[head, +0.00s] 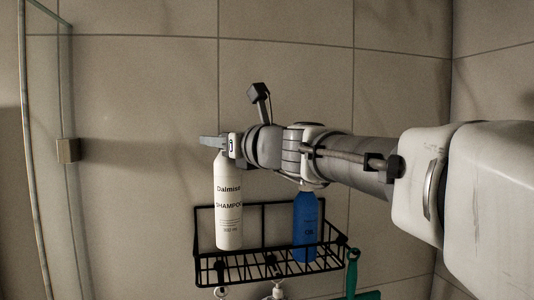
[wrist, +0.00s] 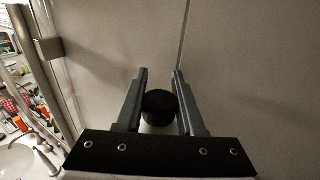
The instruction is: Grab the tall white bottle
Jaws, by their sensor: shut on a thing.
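The tall white bottle (head: 228,205), lettered "SHAMPOO", stands upright at the left part of a black wire rack. My gripper (head: 214,141) is at the bottle's top, reaching in from the right, and is shut on it. In the wrist view, the bottle's round black cap (wrist: 159,107) sits between the two fingers of my gripper (wrist: 160,73). The white body of the bottle is mostly hidden there by the gripper's dark base. I cannot tell whether the bottle's base touches the rack floor.
The black wire rack (head: 270,267) hangs on the tiled wall. A blue bottle (head: 305,228) stands in it to the right, below my arm. Green-handled items (head: 352,268) hang at its right end. A glass panel with a metal clamp (head: 67,150) is at the left.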

